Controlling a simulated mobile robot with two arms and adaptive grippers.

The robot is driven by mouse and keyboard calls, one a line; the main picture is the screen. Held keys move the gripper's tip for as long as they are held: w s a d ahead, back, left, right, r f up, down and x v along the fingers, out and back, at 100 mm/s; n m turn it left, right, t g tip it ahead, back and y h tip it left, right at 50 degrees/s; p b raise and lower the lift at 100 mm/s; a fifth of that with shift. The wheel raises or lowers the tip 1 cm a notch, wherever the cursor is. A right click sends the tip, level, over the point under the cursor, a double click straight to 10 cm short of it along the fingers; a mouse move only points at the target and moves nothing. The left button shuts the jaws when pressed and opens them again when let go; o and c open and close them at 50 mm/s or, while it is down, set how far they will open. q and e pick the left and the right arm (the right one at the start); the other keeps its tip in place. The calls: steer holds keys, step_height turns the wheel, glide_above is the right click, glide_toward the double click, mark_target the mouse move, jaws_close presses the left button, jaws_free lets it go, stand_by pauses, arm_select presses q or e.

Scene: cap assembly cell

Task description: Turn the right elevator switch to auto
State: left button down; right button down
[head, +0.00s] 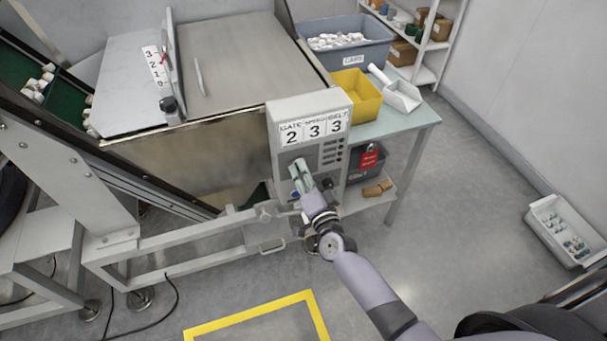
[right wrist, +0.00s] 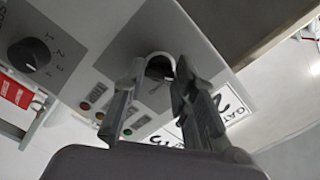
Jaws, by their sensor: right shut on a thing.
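The grey control box (head: 275,145) stands at the front of the machine, with a "GATE SPEED BELT 2 3 3" plate (head: 313,130) on its face. My right gripper (head: 300,172) is at the lower face of this box. In the right wrist view, my right gripper (right wrist: 152,85) is shut on a dark switch knob (right wrist: 160,67) set in a pale ring. The fingers cover part of the knob, and its label and pointer position cannot be read. Another black knob (right wrist: 29,54) with numbers beside it is on the same panel. My left gripper is out of view.
Small coloured buttons (right wrist: 97,95) sit close to the fingers. A side table (head: 412,122) holds a yellow bin (head: 356,97), a scoop (head: 403,96) and a grey bin of caps (head: 372,52). A red tag (head: 369,159) hangs below.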

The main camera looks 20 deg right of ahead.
steer(key=m+b, duration=0.1)
steer(key=m, duration=0.5)
stand_by(0.6)
steer(key=c, duration=1.3)
jaws_free()
steer(key=shift+s, duration=0.15)
steer(key=s, duration=1.1)
steer(key=shift+s+d, duration=0.2)
steer(key=shift+s, duration=0.2)
